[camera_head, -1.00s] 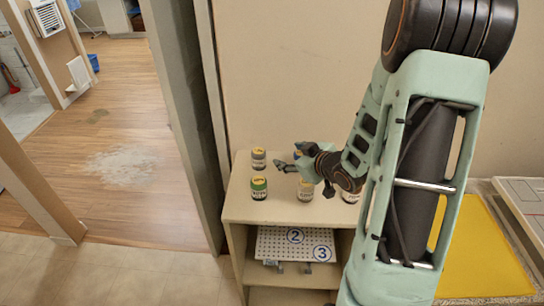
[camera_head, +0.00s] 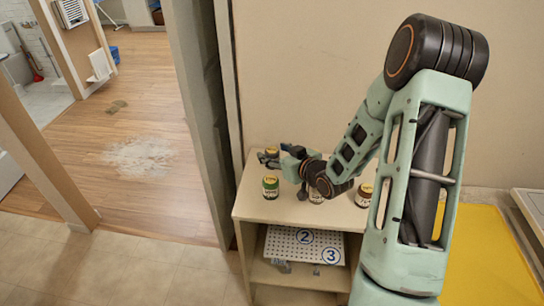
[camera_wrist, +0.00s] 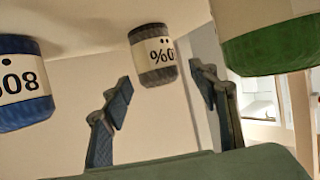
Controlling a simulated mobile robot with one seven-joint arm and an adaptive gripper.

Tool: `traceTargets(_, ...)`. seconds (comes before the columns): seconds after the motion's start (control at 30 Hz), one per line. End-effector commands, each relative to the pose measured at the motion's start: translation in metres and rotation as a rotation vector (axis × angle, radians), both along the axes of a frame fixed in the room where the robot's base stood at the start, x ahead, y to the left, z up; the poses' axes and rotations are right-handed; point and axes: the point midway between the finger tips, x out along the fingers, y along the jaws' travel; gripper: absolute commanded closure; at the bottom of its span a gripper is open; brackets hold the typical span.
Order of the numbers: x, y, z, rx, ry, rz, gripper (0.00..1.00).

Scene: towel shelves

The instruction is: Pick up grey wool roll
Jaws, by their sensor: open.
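The grey wool roll, dark grey with a pale label, is in the middle of the wrist view (camera_wrist: 155,62). It appears ahead of and between my fingertips, with space on both sides. In the head view it stands at the back left of the shelf top (camera_head: 271,152), partly hidden by my gripper (camera_head: 268,158). My gripper is open and empty, and both fingers show in the wrist view (camera_wrist: 160,80). I cannot tell how far the roll is from the fingertips.
A green roll (camera_head: 270,188) stands in front of the gripper and is close on the right in the wrist view (camera_wrist: 270,45). A blue roll (camera_wrist: 22,88) is on the left there. Other rolls (camera_head: 363,195) stand along the shelf top (camera_head: 290,212). A wall rises behind.

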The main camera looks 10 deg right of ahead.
Motion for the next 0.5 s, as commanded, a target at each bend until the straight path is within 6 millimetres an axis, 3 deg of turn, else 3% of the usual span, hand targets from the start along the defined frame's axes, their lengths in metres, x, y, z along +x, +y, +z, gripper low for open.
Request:
traceTargets(0.13,0.0127,0.0046,-0.0068,0.0,0.002,0.0,0.46)
traceTargets(0.4,0.015,0.0053,-0.0079,-0.001,0.002,-0.001,0.46)
traceTargets(0.5,0.015,0.0051,-0.0078,-0.001,0.002,-0.001,0.57)
